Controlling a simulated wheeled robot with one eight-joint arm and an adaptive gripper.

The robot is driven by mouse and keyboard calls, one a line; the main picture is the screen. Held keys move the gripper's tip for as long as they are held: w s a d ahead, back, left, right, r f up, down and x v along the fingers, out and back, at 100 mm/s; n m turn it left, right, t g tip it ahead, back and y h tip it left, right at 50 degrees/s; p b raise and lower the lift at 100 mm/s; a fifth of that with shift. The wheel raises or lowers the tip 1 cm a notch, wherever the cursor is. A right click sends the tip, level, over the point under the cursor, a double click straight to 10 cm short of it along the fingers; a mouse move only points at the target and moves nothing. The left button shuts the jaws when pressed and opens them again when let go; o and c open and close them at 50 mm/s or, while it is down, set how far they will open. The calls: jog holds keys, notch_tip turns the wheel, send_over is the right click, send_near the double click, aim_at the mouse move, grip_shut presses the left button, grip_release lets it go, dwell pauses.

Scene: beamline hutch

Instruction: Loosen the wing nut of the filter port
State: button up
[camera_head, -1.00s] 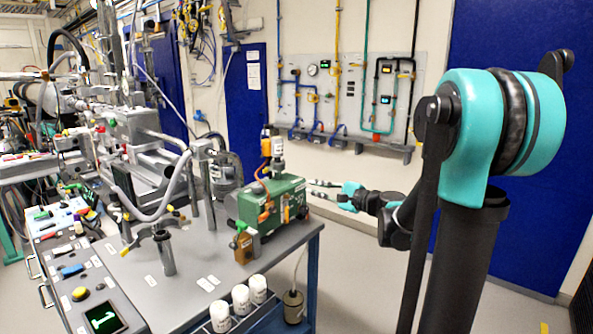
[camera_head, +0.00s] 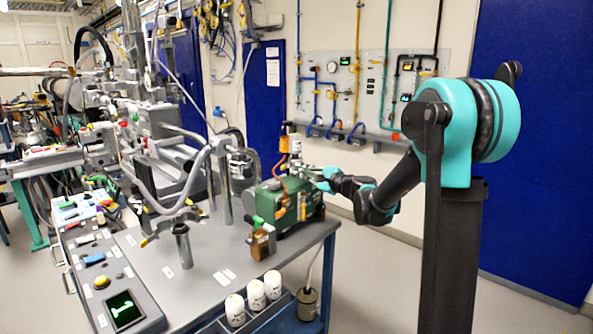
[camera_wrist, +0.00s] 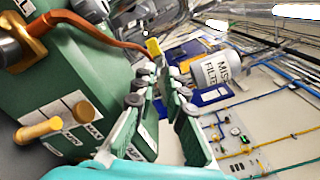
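The green pump (camera_head: 290,205) stands at the right end of the bench, with a pale cylinder (camera_head: 291,146) on top. In the wrist view a pale canister reads "MIST FILTER" (camera_wrist: 215,70). A small yellow piece (camera_wrist: 153,47) lies just beyond my fingertips; I cannot tell whether it is the wing nut. My gripper (camera_head: 318,175) is at the pump's upper right side. In the wrist view my gripper (camera_wrist: 162,72) has its fingers apart with a gap between them, beside the green pump body (camera_wrist: 85,75). I see nothing held. The wing nut is not clearly identifiable.
Several white bottles (camera_head: 255,292) stand at the bench's front. A wall panel (camera_head: 335,80) with gauges is behind. The floor (camera_head: 410,275) right of the bench is clear.

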jog(key=shift+x, duration=1.25)
jog(key=shift+c, duration=0.5)
grip_shut()
